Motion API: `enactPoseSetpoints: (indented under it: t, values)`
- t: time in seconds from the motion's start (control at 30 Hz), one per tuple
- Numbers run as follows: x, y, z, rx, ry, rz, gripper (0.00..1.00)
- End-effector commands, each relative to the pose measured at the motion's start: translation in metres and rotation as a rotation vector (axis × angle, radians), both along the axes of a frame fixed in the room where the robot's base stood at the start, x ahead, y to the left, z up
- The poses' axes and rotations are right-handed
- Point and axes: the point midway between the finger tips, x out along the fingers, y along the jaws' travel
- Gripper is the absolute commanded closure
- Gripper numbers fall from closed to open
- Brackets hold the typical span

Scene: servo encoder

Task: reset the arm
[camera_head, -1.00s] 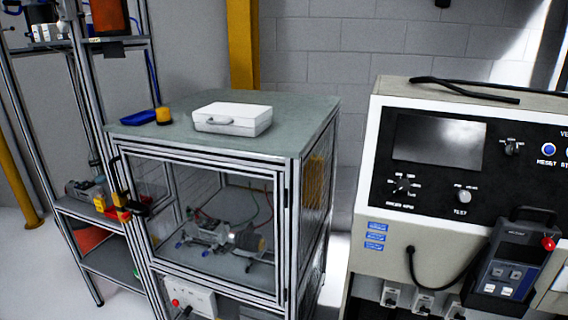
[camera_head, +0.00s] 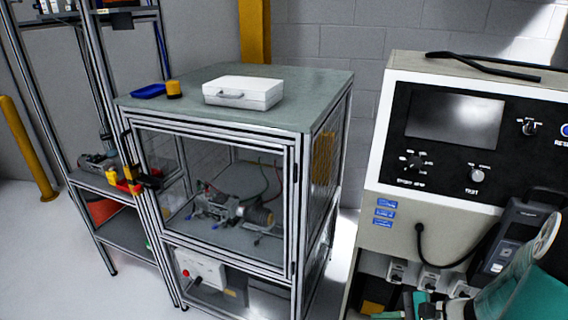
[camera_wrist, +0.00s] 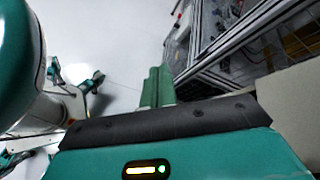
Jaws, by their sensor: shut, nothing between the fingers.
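My gripper (camera_wrist: 158,87) shows in the wrist view as two green fingers pressed together, with nothing between them. It points past the dark edge of its own housing toward the pale floor and the lower part of a metal-framed cabinet. In the head view my teal and white arm (camera_head: 520,285) is at the lower right corner, in front of the test console.
The glass-fronted cabinet (camera_head: 300,215) stands in the middle, with a white case (camera_head: 243,92), a blue tray (camera_head: 149,91) and a yellow-black object (camera_head: 173,89) on top. The test console (camera_head: 400,165) is close at right. A shelf rack (camera_head: 125,240) stands left. Floor at lower left is clear.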

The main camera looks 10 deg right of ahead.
Motion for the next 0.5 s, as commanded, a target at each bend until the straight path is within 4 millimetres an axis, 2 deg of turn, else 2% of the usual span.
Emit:
enactPoseSetpoints:
  t: [0.03, 0.2, 0.5]
  values:
    - [0.0, 0.015, 0.011, -0.07, -0.004, 0.087, 1.0]
    - [-0.009, 0.051, 0.037, -0.307, -0.015, 0.343, 1.0]
    - [-0.027, 0.093, 0.088, -0.756, -0.131, 0.715, 1.0]
